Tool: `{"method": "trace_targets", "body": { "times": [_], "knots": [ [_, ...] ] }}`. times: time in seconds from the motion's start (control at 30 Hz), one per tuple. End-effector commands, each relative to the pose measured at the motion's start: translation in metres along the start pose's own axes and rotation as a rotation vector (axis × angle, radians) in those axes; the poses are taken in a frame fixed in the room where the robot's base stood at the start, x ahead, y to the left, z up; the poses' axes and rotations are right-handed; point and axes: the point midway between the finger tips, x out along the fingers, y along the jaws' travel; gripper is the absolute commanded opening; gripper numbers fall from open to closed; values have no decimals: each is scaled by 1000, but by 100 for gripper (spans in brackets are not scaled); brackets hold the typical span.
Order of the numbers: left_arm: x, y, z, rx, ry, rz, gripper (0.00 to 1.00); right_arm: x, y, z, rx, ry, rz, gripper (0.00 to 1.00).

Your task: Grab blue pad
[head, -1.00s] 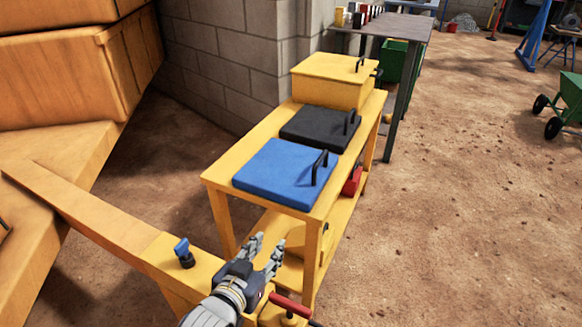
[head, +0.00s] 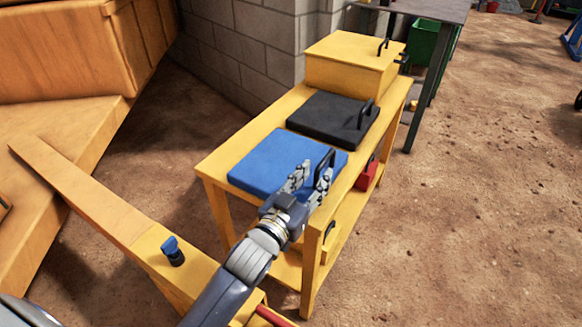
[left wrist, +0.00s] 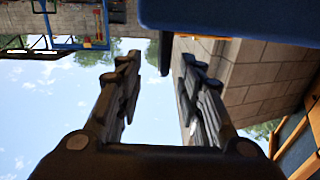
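The blue pad (head: 272,163) lies flat on top of the yellow table (head: 222,155), at its near end. It has a dark upright handle (head: 327,160) at its right side. My left gripper (head: 312,178) is open and empty in front of the handle, its fingers apart and pointing toward it. In the head view the fingers overlap the pad's near right corner; I cannot tell whether they touch it. In the left wrist view the two fingers (left wrist: 157,95) are spread, and the blue pad's edge (left wrist: 235,18) shows at the top right. My right gripper is not in view.
A black pad (head: 330,118) with a handle lies behind the blue one, then a yellow box (head: 345,68). A red object (head: 367,175) sits below the tabletop. A yellow beam with a blue knob (head: 172,250) is at the lower left. Open dirt lies to the right.

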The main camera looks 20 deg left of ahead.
Motion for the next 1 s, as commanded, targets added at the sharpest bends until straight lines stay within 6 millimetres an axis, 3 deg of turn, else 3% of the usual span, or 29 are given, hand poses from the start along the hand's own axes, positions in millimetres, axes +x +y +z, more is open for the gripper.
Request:
{"method": "trace_targets", "body": {
  "times": [0.17, 0.5, 0.8, 0.93, 1.0],
  "knots": [
    [11, -1, -1, 0, 0, 0, 35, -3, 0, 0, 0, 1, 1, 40],
    [53, -4, -4, -1, 0, 0, 35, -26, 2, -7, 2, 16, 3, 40],
    [57, -4, -4, -1, -1, 0, 35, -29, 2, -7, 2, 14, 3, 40],
    [57, -4, -4, -1, -1, 0, 5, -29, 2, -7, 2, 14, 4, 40],
    [57, -4, -4, -1, -1, 0, 0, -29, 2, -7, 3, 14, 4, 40]
  ]
}}
